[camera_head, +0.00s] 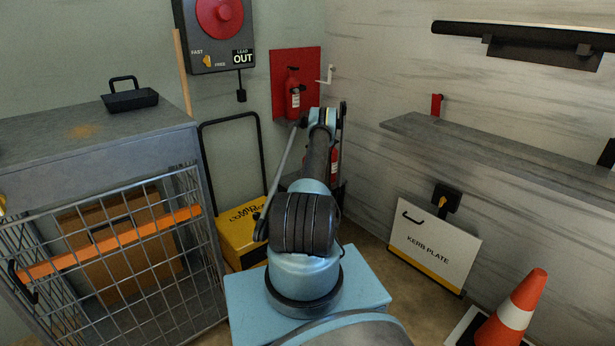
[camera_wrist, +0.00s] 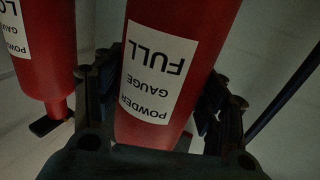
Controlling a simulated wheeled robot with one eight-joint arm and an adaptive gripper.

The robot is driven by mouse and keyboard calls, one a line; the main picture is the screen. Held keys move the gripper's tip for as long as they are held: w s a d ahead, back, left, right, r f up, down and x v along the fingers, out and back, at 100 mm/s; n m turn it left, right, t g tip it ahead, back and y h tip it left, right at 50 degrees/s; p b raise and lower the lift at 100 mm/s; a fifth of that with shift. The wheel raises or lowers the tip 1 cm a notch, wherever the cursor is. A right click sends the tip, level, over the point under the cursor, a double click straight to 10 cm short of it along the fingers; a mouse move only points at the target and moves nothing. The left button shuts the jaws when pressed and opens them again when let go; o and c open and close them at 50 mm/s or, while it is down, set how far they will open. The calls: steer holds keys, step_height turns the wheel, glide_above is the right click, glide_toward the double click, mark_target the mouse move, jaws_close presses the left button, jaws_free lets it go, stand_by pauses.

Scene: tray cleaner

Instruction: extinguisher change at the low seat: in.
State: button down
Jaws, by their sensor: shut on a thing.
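My gripper (camera_wrist: 160,112) is shut on a red extinguisher (camera_wrist: 175,50) in the wrist view. The white label on it, upside down in that view, reads POWDER GAUGE FULL. A second red extinguisher (camera_wrist: 45,50) stands to the left, apart from my fingers; its label begins POWDER GAUGE LO and is cut off by the frame edge. In the head view one red extinguisher (camera_head: 293,95) is against a red wall board (camera_head: 310,62). Another red extinguisher (camera_head: 335,165) shows partly behind my arm, low near the corner. My arm hides the fingers there.
A yellow machine (camera_head: 240,238) with a black handle stands left of my arm. A wire cage (camera_head: 120,270) is at left. A grey shelf (camera_head: 480,145), a KERB PLATE board (camera_head: 430,245) and a cone (camera_head: 518,305) are at right. A small white hook sticks out beside the red board.

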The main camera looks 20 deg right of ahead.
steer(key=shift+a+r, duration=0.1)
steer(key=shift+r, duration=4.85)
